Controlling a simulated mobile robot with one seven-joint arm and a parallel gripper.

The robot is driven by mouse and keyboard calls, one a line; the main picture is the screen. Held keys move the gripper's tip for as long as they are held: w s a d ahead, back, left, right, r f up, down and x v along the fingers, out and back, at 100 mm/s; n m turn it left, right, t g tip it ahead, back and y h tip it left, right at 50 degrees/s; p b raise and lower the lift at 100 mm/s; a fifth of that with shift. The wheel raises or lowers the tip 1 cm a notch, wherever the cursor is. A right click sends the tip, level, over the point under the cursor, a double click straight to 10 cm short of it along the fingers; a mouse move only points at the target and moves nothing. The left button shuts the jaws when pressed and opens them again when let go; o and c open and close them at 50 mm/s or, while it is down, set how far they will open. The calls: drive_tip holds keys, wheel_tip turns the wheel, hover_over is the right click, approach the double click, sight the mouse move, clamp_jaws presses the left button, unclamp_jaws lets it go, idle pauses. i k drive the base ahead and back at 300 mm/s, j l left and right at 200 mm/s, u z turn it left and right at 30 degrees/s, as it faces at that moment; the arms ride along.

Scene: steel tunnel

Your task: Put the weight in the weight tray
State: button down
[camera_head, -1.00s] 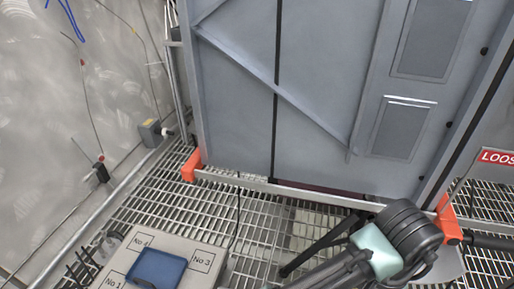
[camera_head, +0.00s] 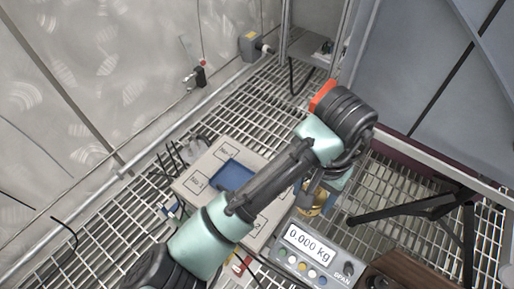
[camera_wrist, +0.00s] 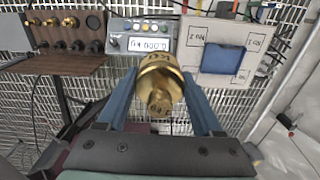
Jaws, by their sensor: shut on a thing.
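My gripper (camera_wrist: 160,98) has blue fingers, shut on a brass weight (camera_wrist: 160,82) seen in the middle of the wrist view. The weight's knob faces the camera, and it is held off the grating. In the head view the weight (camera_head: 316,198) shows partly below my arm, above the scale. A wooden tray (camera_wrist: 62,64) with several brass weights along it stands at upper left in the wrist view; its dark wood (camera_head: 398,270) shows at bottom right in the head view. My gripper is apart from it.
A scale (camera_wrist: 143,29) reading 0.000 kg is beside the wooden tray; it also shows in the head view (camera_head: 312,262). A grey box with numbered corners (camera_wrist: 190,62) carries a blue pad (camera_wrist: 222,60). Black stand legs (camera_head: 425,208) stand on the grating.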

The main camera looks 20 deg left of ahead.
sight(227, 185)
drive_tip(key=i+j+u, duration=0.1)
drive_tip(key=i+j, duration=0.25)
drive_tip(key=j, duration=0.15)
drive_tip(key=i+j+u, duration=0.15)
drive_tip(key=i+j, duration=0.15)
drive_tip(key=j, duration=0.2)
